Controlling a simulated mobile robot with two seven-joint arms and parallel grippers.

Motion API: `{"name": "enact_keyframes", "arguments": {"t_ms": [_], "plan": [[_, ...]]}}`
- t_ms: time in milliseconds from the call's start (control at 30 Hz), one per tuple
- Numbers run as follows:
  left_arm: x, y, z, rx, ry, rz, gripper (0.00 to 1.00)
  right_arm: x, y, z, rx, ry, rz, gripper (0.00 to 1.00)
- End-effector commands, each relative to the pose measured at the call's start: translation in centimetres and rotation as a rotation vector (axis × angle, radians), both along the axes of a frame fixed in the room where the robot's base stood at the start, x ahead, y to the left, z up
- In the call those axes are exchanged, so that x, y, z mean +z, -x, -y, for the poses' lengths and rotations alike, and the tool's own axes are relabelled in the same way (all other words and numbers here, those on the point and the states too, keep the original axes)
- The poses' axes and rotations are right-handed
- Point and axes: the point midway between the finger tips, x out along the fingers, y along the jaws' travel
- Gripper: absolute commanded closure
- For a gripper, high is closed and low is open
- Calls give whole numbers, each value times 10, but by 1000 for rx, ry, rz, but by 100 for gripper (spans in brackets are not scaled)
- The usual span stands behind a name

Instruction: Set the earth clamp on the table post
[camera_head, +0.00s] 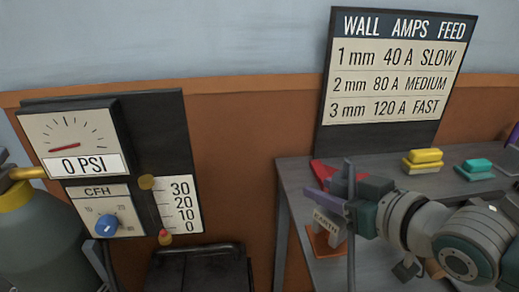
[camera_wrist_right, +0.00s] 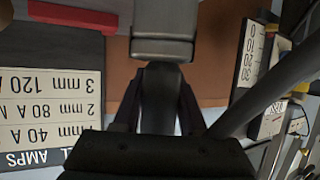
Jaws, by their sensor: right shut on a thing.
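My right gripper (camera_head: 340,205), with purple fingers, is at the near left corner of the grey table (camera_head: 292,172). It is shut on the dark grey earth clamp (camera_head: 348,172); a cable hangs below. In the right wrist view the clamp (camera_wrist_right: 160,95) sits between the fingers, with a grey block (camera_wrist_right: 163,48) beyond it. A pale piece marked EARTH (camera_head: 325,222) stands on an orange base (camera_head: 322,242) just below and behind the gripper. The post is partly hidden, and I cannot tell whether the clamp touches it. My left gripper is out of view.
A red piece (camera_head: 322,170) lies close behind the gripper. Yellow (camera_head: 425,156) and teal (camera_head: 476,166) blocks sit further right on the table. The feed chart (camera_head: 395,80) stands at the back. A gauge panel (camera_head: 110,165) and a gas bottle (camera_head: 35,240) are at left.

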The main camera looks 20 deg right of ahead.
Motion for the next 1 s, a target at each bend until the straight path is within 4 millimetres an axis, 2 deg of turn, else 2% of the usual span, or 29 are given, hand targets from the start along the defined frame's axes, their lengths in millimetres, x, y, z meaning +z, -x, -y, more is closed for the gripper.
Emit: {"name": "enact_keyframes", "arguments": {"t_ms": [1000], "plan": [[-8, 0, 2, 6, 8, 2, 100, -11, -1, 0, 0, 0, 3, 100]]}}
